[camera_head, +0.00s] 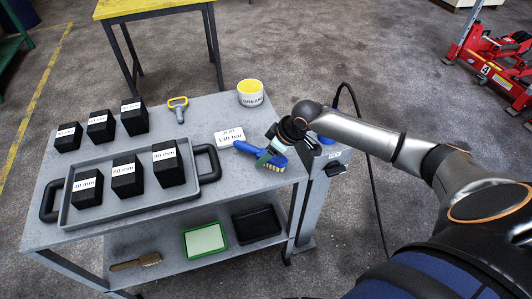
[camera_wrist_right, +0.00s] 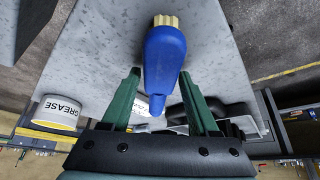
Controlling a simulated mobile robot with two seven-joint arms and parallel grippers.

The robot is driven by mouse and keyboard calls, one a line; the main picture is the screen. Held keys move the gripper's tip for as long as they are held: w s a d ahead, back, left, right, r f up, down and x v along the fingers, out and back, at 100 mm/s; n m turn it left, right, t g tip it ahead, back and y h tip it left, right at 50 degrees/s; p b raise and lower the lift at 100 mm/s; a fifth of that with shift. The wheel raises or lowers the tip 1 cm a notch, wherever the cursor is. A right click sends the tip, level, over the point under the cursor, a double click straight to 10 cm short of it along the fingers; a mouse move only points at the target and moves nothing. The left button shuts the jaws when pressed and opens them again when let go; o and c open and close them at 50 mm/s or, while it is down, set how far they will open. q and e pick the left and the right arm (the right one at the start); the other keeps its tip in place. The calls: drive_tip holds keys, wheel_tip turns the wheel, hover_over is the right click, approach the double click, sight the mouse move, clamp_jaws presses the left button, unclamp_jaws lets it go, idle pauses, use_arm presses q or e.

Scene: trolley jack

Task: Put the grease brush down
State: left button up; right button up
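The grease brush (camera_head: 250,150) has a blue handle and pale yellow bristles. It is at the right front of the grey trolley top (camera_head: 215,110), with its bristles low at the surface; I cannot tell whether it rests there or is just above. My right gripper (camera_head: 265,156) comes in from the right over the brush. The white grease pot (camera_head: 250,94) with a yellow top stands at the trolley's back right. My left gripper is out of view.
The lower shelf holds another brush (camera_head: 136,262) and two trays.

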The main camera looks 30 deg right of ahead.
drive_tip(key=shift+o, duration=0.5)
drive_tip(key=shift+r, duration=0.1)
drive_tip(key=shift+s+d+r, duration=0.1)
drive_tip(key=shift+r, duration=0.2)
drive_tip(key=p+v, duration=0.1)
drive_tip(key=v, duration=1)
drive_tip(key=shift+r, duration=0.25)
drive_tip(key=shift+s, duration=0.1)
